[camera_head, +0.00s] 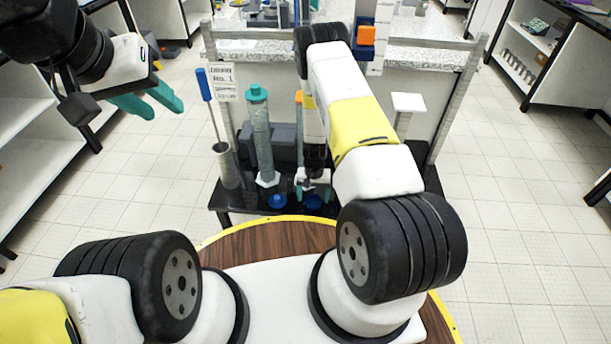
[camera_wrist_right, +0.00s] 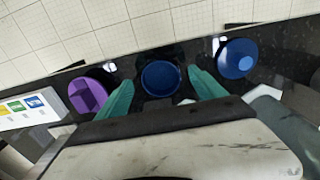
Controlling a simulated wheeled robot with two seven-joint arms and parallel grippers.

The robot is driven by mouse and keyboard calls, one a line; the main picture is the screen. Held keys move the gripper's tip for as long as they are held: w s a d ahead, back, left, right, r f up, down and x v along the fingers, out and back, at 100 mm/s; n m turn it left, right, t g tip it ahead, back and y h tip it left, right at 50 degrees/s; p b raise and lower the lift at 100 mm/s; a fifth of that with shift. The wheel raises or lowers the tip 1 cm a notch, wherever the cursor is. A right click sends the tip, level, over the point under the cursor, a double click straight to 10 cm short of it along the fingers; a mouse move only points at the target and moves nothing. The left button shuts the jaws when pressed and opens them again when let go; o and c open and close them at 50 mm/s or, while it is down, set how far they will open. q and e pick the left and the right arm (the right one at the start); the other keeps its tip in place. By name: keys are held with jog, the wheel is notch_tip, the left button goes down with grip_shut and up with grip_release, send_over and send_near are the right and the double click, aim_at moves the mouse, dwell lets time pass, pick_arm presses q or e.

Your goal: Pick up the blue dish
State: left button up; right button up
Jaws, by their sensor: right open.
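A round, dark blue dish (camera_wrist_right: 160,78) sits on the dark shelf between the teal fingers of my right gripper (camera_wrist_right: 163,97). In the head view the blue dish (camera_head: 313,201) shows at the shelf's front, just below my right gripper (camera_head: 312,187). That gripper points down and is open, one finger on each side of the dish. I cannot tell whether the fingers touch it. My left gripper (camera_head: 160,105) is raised at the upper left, away from the shelf, with its teal fingers apart and empty.
In the right wrist view, a purple dish (camera_wrist_right: 88,95) and a blue round piece with a lighter centre (camera_wrist_right: 237,60) flank the dish. A teal-capped cylinder (camera_head: 260,130) and a grey tube (camera_head: 227,165) stand left of the right gripper. Tiled floor is open at right.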

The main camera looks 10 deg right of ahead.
aim_at(313, 203)
jog(key=shift+f, duration=1.5)
jog(key=c, duration=1.4)
jog(key=shift+r, duration=0.15)
jog(key=shift+c, duration=0.2)
